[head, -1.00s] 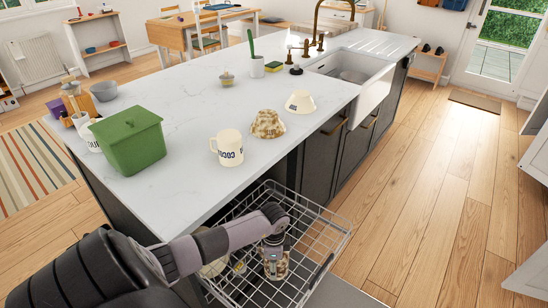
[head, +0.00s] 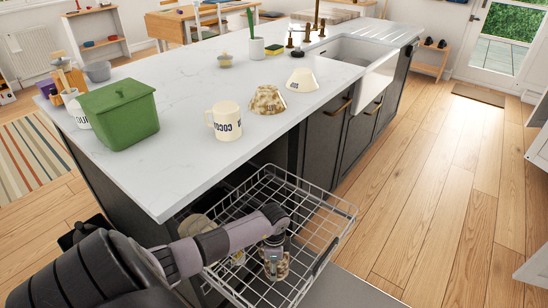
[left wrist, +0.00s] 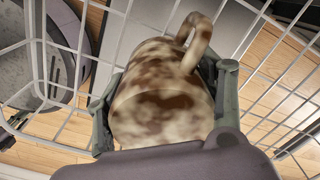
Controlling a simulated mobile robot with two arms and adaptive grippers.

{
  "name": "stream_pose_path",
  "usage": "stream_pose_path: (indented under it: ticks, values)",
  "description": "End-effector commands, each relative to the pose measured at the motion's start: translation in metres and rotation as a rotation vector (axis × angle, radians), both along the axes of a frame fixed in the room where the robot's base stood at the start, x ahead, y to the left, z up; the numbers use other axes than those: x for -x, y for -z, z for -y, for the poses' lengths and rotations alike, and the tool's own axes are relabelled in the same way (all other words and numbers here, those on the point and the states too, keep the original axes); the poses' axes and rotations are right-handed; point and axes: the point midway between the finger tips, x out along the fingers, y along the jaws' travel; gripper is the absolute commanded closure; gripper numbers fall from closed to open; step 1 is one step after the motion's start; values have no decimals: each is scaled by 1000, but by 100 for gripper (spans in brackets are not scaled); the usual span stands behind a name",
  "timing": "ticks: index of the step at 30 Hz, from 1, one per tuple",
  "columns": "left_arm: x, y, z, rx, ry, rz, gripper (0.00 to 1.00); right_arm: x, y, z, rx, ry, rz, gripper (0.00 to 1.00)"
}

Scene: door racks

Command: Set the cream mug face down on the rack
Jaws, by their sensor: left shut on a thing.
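A cream mug (head: 224,121) with dark lettering stands upright on the white counter, its handle to the left. My left gripper (head: 274,252) is down inside the pulled-out wire rack (head: 318,202). It is shut on a brown-and-cream mottled mug (head: 280,270), which also shows between the fingers in the left wrist view (left wrist: 160,105). There, the mug's closed, rounded end faces the camera and its handle points up and right. Its mouth is hidden. I cannot tell whether it touches the rack wires. My right gripper is not in view.
A pale dish (head: 200,228) sits in the rack's left part, partly behind my arm. On the counter (head: 180,165) are a mottled bowl (head: 267,100), a cream bowl (head: 301,80), both upside down, and a green lidded bin (head: 120,115). The counter's front edge overhangs the rack.

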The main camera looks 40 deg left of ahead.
Motion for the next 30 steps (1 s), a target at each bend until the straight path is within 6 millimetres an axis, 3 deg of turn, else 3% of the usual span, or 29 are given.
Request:
stream_pose_path:
  ticks: [5, 6, 14, 24, 30]
  values:
    - [0, 3, 0, -1, 0, 1, 76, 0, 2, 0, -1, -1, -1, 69]
    - [0, 3, 0, 0, 0, 0, 35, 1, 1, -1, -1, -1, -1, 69]
    - [0, 3, 0, 0, 0, 0, 18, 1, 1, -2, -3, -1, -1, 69]
    - [0, 1, 0, 0, 0, 0, 17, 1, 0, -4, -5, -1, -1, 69]
    - [-1, -24, -1, -1, 1, 4, 17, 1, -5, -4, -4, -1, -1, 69]
